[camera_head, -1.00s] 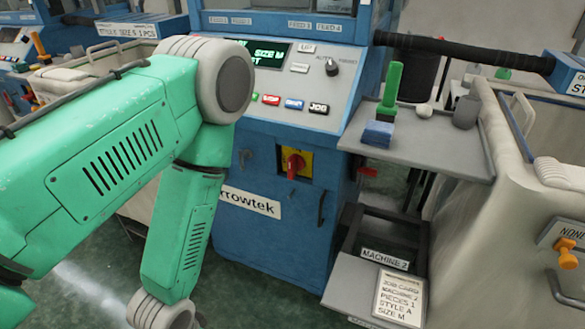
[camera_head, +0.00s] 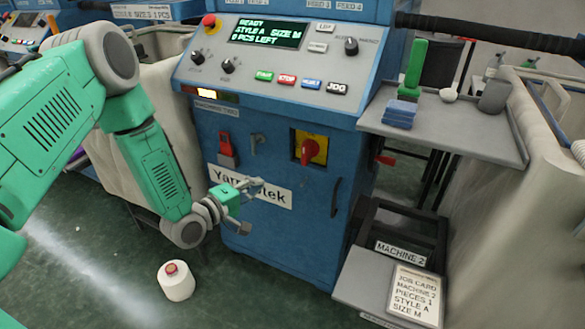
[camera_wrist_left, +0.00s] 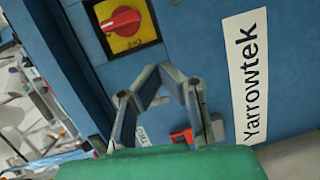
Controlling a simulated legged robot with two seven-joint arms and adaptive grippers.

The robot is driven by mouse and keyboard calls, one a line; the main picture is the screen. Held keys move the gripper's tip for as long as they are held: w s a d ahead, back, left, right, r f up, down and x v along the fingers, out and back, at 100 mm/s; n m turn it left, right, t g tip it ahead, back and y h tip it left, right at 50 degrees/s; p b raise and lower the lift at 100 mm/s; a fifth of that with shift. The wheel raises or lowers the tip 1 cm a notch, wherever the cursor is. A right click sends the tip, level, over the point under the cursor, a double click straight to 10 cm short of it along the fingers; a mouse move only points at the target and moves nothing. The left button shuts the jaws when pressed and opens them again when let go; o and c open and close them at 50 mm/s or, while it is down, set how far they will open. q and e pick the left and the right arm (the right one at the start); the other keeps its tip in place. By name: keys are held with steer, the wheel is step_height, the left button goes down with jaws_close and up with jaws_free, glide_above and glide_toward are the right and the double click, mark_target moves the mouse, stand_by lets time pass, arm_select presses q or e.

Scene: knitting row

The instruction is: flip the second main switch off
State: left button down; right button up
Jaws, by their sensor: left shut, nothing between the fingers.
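The main switch (camera_head: 310,150) is a red rotary handle on a yellow plate, set in the blue front of the knitting machine. It also shows at the top left of the left wrist view (camera_wrist_left: 122,20). My left gripper (camera_head: 254,185) is below and left of the switch, before the Yarrowtek label, and does not touch the switch. Its fingers (camera_wrist_left: 162,74) come together with nothing between them. The display (camera_head: 264,32) above reads READY, STYLE A, SIZE M, 0 PCS LEFT. My right gripper is not in view.
A red-and-grey fitting (camera_head: 228,149) is left of the switch, and a dark door handle (camera_head: 335,197) is below right.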

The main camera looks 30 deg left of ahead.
mark_target(307, 152)
arm_select(q)
steer(key=shift+w+a+r+n+t, duration=0.25)
steer(key=shift+a+r, duration=0.15)
steer(key=shift+r, duration=0.1)
steer(key=shift+w+a+r+n+t, duration=0.25)
steer(key=shift+a+r, duration=0.1)
steer(key=shift+r, duration=0.15)
steer(key=b+x, duration=0.2)
steer(key=x, duration=0.7)
steer(key=shift+w+d+f+b, duration=0.1)
steer(key=shift+w+d+b, duration=0.05)
steer(key=shift+b, duration=0.15)
steer(key=d, duration=0.3)
steer(key=shift+w+d+b, duration=0.1)
steer(key=shift+w+b, duration=0.2)
steer(key=shift+d, duration=0.45)
steer(key=shift+a, duration=0.2)
